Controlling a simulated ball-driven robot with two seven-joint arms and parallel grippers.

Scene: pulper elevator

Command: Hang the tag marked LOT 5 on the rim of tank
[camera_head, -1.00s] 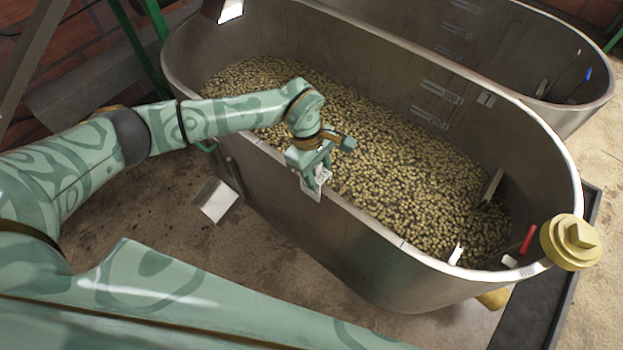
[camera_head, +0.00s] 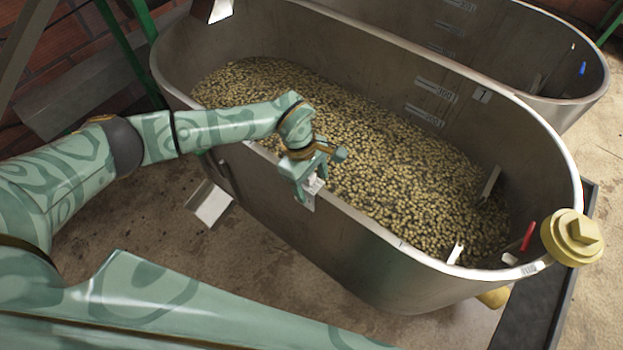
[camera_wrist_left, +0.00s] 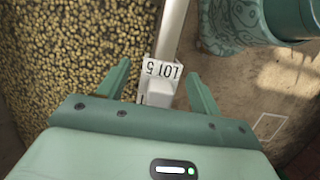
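The LOT 5 tag (camera_wrist_left: 161,72) is white, with dark lettering that reads upside down in the left wrist view. It sits at the rim (camera_wrist_left: 172,30) of the near tank, and the rim runs in behind it. In the head view the tag (camera_head: 313,185) shows at the tank's near side, partly hidden by my gripper. My left gripper (camera_head: 309,188) is over that rim. In the wrist view its two fingers (camera_wrist_left: 158,80) stand apart on either side of the tag, with a gap on each side. The near steel tank (camera_head: 360,240) holds pale beans. My right gripper is out of view.
A second tank (camera_head: 560,108) stands behind. A yellow cap (camera_head: 572,238) and a red handle (camera_head: 528,236) are at the right end. A pale chute (camera_head: 209,204) sticks out at the left.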

